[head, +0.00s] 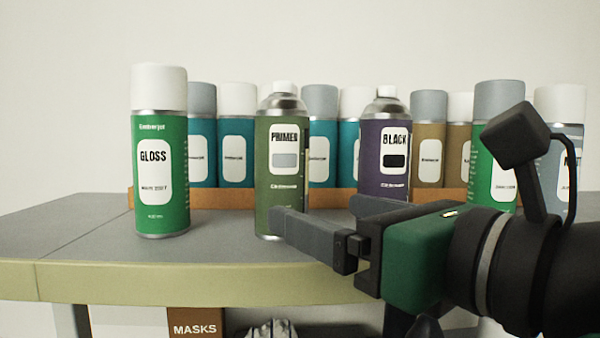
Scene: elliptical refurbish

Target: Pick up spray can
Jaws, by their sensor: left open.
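Several spray cans stand upright on a grey table. A green GLOSS can (160,205) with a white cap is at the front left. An olive PRIMER can (282,195) with a small white nozzle stands in the middle front. A purple BLACK can (386,182) with its nozzle showing is to its right. My left gripper (313,212) is open and empty, low over the table. Its nearer finger covers part of the PRIMER can's lower right side; I cannot tell if they touch. Its other finger passes in front of the BLACK can's base.
An orange-brown tray (232,198) behind holds a row of capped teal and brown cans. Another green can (497,110) stands at right, partly hidden by my arm. The table's pale rounded front edge (180,281) is close. A MASKS box (194,328) sits below. The tabletop's left is clear.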

